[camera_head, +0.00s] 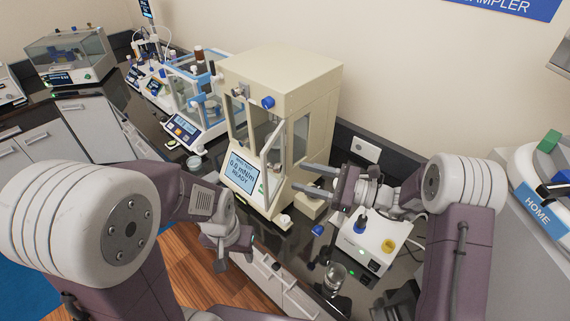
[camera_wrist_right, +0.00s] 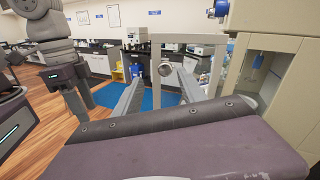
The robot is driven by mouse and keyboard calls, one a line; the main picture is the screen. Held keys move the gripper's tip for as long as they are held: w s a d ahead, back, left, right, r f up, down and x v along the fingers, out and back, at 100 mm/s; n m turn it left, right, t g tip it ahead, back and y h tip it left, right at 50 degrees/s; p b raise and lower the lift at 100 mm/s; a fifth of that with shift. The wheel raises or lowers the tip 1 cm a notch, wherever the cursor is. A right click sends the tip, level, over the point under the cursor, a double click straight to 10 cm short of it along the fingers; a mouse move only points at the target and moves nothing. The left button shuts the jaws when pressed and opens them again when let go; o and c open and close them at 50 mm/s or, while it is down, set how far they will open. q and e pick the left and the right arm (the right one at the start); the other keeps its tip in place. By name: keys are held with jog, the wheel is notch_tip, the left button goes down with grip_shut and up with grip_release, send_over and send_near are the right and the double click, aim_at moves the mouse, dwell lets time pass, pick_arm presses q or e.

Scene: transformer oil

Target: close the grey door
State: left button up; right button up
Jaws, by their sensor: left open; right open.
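The beige instrument (camera_head: 285,75) stands on the dark bench with a lit screen at its front. Its grey-framed door (camera_head: 273,142) stands swung open on the front side; in the right wrist view, the grey door frame (camera_wrist_right: 190,39) juts out to the left of the beige body, with a round knob at its lower left. My right gripper (camera_head: 300,178) is open and empty beside the instrument's right side. In its wrist view, the open fingers (camera_wrist_right: 160,76) point toward the door, the knob showing between them. My left gripper (camera_head: 214,252) is low, in front of the bench, and apart from the door.
A white device (camera_head: 372,242) with a yellow knob and a glass beaker (camera_head: 336,275) stand below my right gripper. A blue-framed balance (camera_head: 185,127) stands left of the instrument. A sampler machine (camera_head: 545,205) is at the right. Open floor lies before the bench.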

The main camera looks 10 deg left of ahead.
aim_at(281, 168)
jog(key=p+x, duration=0.1)
jog(key=x, duration=0.2)
jog(key=p+x, duration=0.1)
jog(key=x, duration=0.2)
jog(key=shift+w+a+p, duration=0.2)
jog(key=shift+w+p, duration=0.05)
jog(key=shift+p, duration=0.05)
jog(key=shift+w+f, duration=0.2)
jog(key=shift+w, duration=0.05)
jog(key=c, duration=0.7)
jog(key=shift+w, duration=0.1)
grip_shut()
pick_arm(q)
jog(key=r, duration=0.1)
jog(key=w+r, duration=0.1)
jog(key=r, duration=0.1)
jog(key=shift+r, duration=0.15)
pick_arm(e)
jog(key=shift+r, duration=0.1)
